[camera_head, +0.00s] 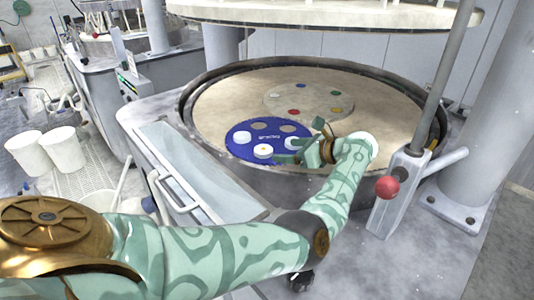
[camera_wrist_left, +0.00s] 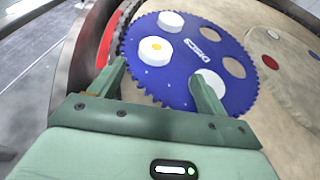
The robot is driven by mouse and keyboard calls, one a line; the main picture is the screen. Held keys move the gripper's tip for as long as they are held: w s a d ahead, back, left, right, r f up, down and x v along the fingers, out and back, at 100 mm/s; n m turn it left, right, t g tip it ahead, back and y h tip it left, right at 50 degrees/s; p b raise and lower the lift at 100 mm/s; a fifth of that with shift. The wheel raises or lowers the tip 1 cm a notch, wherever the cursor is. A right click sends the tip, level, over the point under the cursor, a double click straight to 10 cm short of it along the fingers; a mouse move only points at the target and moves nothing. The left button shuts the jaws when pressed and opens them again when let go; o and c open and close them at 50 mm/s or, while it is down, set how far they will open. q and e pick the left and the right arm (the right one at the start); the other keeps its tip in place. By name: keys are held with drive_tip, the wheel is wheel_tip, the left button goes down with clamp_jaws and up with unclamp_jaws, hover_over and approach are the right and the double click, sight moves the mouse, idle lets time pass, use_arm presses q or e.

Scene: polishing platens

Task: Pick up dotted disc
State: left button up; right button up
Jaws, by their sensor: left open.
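The dotted disc (camera_head: 263,151) is a thick white disc with a yellow-orange dot on top, lying in the blue toothed carrier (camera_head: 237,147) near its front edge. In the left wrist view the dotted disc (camera_wrist_left: 155,51) appears just beyond and between the fingertips. My left gripper (camera_head: 286,151) is open and empty, to the right of the disc and low over the carrier. In the wrist view its fingers (camera_wrist_left: 160,72) stand apart, the right one in front of a plain white disc (camera_wrist_left: 210,84). My right gripper is out of view.
Another plain white disc (camera_head: 243,136) sits in the carrier, beside empty round holes. A pale plate with coloured spots (camera_head: 308,101) lies farther back on the beige platen (camera_head: 382,113). A dark raised rim (camera_head: 190,92) surrounds the platen. A red-knobbed lever (camera_head: 387,188) stands at right.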

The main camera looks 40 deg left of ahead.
sight(270, 153)
use_arm(q)
drive_tip(key=shift+s+a+f, duration=0.1)
drive_tip(key=shift+s+a, duration=0.15)
drive_tip(key=shift+s+a+f+p, duration=0.15)
drive_tip(key=shift+s+a+p, duration=0.05)
drive_tip(key=shift+a, duration=0.35)
drive_tip(key=shift+s+a+f+p, duration=0.1)
drive_tip(key=shift+s+a+p, duration=0.1)
drive_tip(key=shift+a, duration=0.3)
drive_tip(key=x, duration=0.3)
drive_tip(key=shift+w+a+f, duration=0.1)
drive_tip(key=shift+a+f, duration=0.2)
drive_tip(key=shift+a, duration=0.05)
drive_tip(key=shift+f, duration=0.1)
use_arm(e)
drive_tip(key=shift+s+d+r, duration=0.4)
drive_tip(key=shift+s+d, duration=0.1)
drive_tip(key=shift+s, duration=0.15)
use_arm(q)
drive_tip(key=shift+s, duration=0.25)
drive_tip(key=c, duration=1)
drive_tip(key=shift+f, duration=0.15)
drive_tip(key=shift+c, duration=0.6)
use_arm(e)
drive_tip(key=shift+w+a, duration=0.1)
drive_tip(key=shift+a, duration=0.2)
